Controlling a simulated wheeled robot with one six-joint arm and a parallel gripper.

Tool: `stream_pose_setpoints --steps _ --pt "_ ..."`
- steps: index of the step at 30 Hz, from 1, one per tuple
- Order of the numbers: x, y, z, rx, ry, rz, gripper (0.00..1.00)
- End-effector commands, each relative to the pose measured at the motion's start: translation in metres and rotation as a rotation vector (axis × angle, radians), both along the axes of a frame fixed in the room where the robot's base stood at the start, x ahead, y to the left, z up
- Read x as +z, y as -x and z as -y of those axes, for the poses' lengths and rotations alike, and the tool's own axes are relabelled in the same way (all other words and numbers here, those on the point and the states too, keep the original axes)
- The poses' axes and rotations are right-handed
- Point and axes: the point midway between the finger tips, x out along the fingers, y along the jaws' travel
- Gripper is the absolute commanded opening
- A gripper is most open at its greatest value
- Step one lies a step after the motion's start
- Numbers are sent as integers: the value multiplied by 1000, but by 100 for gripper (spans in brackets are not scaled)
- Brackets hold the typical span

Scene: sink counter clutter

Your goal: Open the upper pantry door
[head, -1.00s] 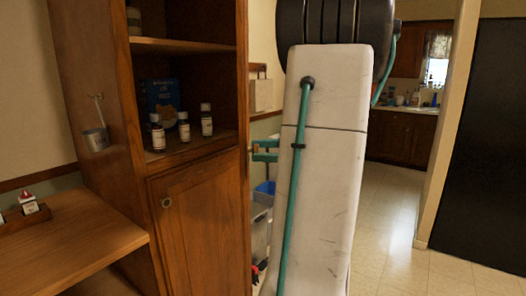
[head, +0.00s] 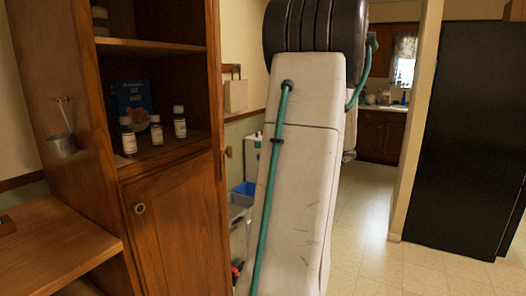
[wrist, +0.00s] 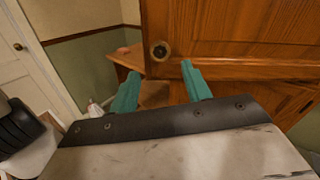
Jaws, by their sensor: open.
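The pantry is a tall brown wooden cabinet (head: 62,110) at left in the head view. Its upper compartment shows open shelves. The upper door (head: 215,80) stands swung out at the right side, nearly edge-on, with its knob on the right face. In the wrist view, the upper door (wrist: 235,35) fills the upper right, its round knob (wrist: 160,50) at the lower left corner. My gripper (wrist: 158,70) is open and empty in front of that face, below the knob in the picture. The head view does not show the fingers; my arm covers them. The lower door (head: 180,230) is closed.
Small bottles (head: 157,130) and a blue box (head: 131,98) stand on the pantry shelf. A wooden desk (head: 55,250) adjoins the pantry at left. A blue bin (head: 243,193) stands behind my arm. A black fridge-like block (head: 465,130) is at right; the tiled floor (head: 365,225) before it is clear.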

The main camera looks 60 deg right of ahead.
Motion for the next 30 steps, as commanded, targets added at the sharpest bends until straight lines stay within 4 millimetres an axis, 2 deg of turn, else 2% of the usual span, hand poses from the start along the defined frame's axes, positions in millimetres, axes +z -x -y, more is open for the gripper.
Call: stream_pose_setpoints --steps 1,3,5,8,12,15,24,30 --pt "0 0 0 -1 4 2 33" --pt "-4 -1 1 -6 29 -2 14" --pt "-16 -1 0 -9 69 -30 0" --pt "-42 0 -14 19 156 -113 0" --pt "-73 -13 -62 177 352 -243 0" --pt "-86 -21 -96 310 485 -297 0" --pt "-110 -31 -189 758 925 -345 0" --pt "-117 -26 -235 1035 1212 -289 0"
